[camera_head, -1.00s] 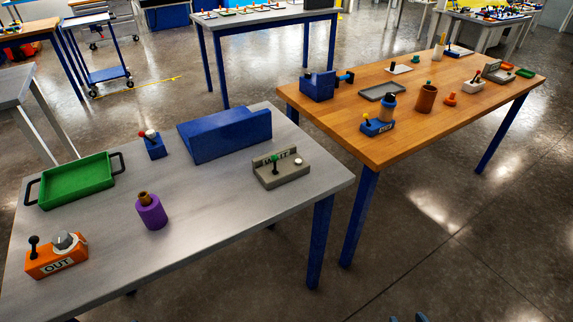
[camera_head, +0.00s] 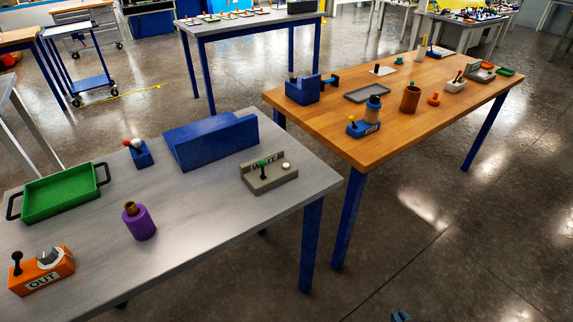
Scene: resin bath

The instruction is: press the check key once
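No key marked as a check key can be made out. A grey box (camera_head: 268,177) on the grey table carries a small label too blurred to read surely, a green-topped lever (camera_head: 263,168) and a pale round button (camera_head: 286,166). An orange box (camera_head: 42,272) marked OUT has a black lever and a grey knob. A small blue block (camera_head: 141,156) has red and white knobs. Only the tip of my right gripper (camera_head: 401,316) shows at the bottom edge, over the floor and apart from both tables; its opening cannot be judged. My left gripper is out of view.
On the grey table (camera_head: 200,215) are a green tray (camera_head: 62,195), a blue angled block (camera_head: 210,141) and a purple bottle (camera_head: 139,222). A wooden table (camera_head: 345,120) with several items stands to the right. Open floor lies in front of it.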

